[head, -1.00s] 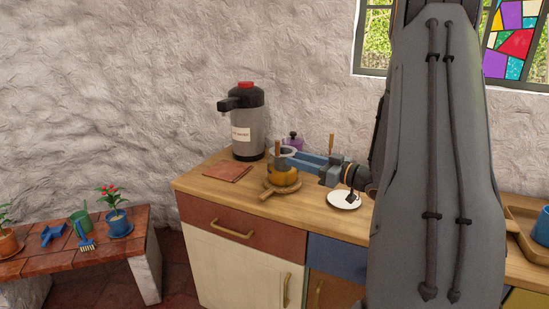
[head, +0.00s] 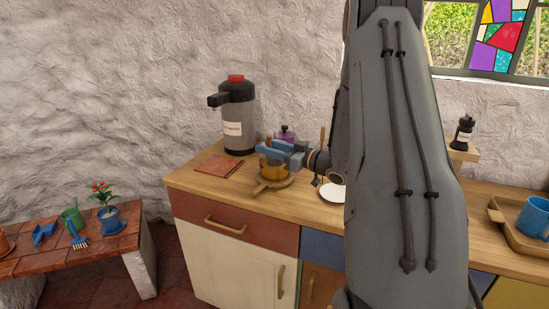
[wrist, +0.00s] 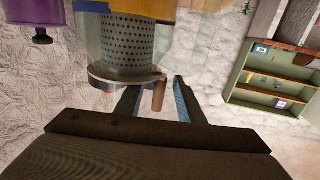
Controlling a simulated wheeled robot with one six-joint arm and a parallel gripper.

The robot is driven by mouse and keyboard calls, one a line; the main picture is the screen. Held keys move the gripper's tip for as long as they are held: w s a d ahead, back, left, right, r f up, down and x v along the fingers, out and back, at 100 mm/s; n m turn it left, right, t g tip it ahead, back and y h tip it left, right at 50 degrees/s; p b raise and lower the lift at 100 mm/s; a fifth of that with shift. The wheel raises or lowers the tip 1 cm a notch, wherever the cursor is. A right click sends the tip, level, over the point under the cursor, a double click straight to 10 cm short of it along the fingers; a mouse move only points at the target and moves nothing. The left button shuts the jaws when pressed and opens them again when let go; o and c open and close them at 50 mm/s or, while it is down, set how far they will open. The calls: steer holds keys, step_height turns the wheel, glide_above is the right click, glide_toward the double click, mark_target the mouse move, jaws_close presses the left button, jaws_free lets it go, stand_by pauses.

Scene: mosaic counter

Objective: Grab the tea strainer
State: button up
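The tea strainer (wrist: 130,45) is a perforated grey metal cylinder with a flat rim and a short brown handle. In the wrist view, which is upside down, it sits inside a clear glass pot (wrist: 190,30) with amber liquid. The pot (head: 277,171) stands on a round wooden board on the counter in the head view, where the strainer is hidden or too small to make out. My gripper (wrist: 157,90) is open, its blue fingers either side of the handle with a gap showing on both sides. In the head view, my gripper (head: 272,153) is at the pot's top.
A purple lidded jar (head: 285,134) stands behind the gripper. A black and grey dispenser (head: 237,115) and a brown mat (head: 219,169) are to the left. A white plate (head: 332,192) lies right of the pot, partly behind my arm. A tray with a blue mug (head: 535,217) is far right.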

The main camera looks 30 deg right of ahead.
steer(key=shift+c, duration=0.3)
jaws_close()
